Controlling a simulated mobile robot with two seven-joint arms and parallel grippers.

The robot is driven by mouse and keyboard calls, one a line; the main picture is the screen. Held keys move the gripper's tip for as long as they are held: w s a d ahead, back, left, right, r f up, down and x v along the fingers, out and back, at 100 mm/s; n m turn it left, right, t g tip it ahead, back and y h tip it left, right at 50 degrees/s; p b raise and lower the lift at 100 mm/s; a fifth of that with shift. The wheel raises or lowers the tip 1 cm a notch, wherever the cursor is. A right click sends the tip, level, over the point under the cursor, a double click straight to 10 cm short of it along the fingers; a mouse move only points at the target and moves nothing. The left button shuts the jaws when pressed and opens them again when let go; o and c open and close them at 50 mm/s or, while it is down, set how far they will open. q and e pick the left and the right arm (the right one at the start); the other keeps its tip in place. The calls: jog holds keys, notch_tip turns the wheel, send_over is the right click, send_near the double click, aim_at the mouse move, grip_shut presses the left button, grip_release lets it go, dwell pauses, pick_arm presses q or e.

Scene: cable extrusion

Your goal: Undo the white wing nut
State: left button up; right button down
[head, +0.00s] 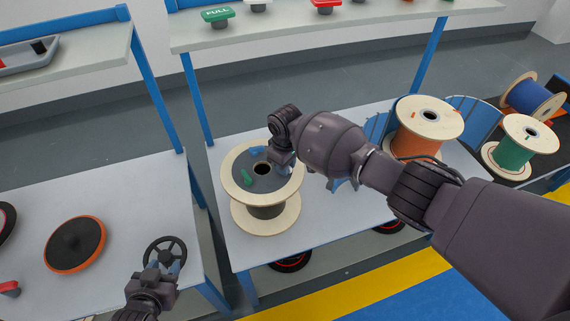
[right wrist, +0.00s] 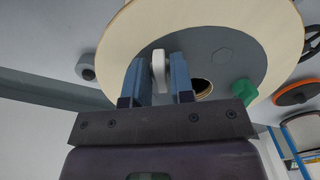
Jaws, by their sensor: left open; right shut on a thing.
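The white wing nut (right wrist: 158,72) shows in the right wrist view on the grey disc of a wooden cable spool (right wrist: 285,28). My right gripper (right wrist: 160,60) has its two blue fingers on either side of it and is shut on it. In the head view this spool (head: 241,217) stands upright on the table, and my right gripper (head: 285,170) reaches down over its right side, hiding the white wing nut. A green wing nut (head: 247,178) sits on the same disc. My left gripper (head: 166,267) is open at the lower left, overlapping the near rim of a black handwheel (head: 165,251).
An orange-rimmed black disc (head: 75,245) lies on the left table. An orange cable spool (head: 428,142) stands at the back right, with green (head: 517,143) and blue (head: 533,97) spools beyond. A shelf with coloured buttons (head: 326,5) runs along the back. My right arm covers the table's right part.

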jog(key=shift+w+n, duration=0.1)
jog(key=shift+n, duration=0.8)
jog(key=n, duration=0.3)
jog(key=shift+w+n, duration=0.1)
jog(key=shift+n, duration=0.3)
jog(key=n+b, duration=0.1)
jog(key=n, duration=0.2)
jog(key=shift+w+n, duration=0.15)
jog(key=shift+n, duration=0.15)
jog(key=n, duration=0.2)
jog(key=shift+w+n+b, duration=0.1)
jog(key=shift+n+b, duration=0.2)
jog(key=shift+b, duration=0.05)
jog(key=n+b, duration=0.1)
jog(key=n, duration=0.2)
jog(key=shift+w+f+n, duration=0.1)
jog(key=shift+n, duration=0.2)
jog(key=n+b, duration=0.1)
jog(key=n, duration=0.2)
jog(key=shift+a, duration=0.1)
jog(key=shift+w+a+n+b, duration=0.1)
jog(key=shift+n+b, duration=0.45)
jog(key=shift+n, duration=1.15)
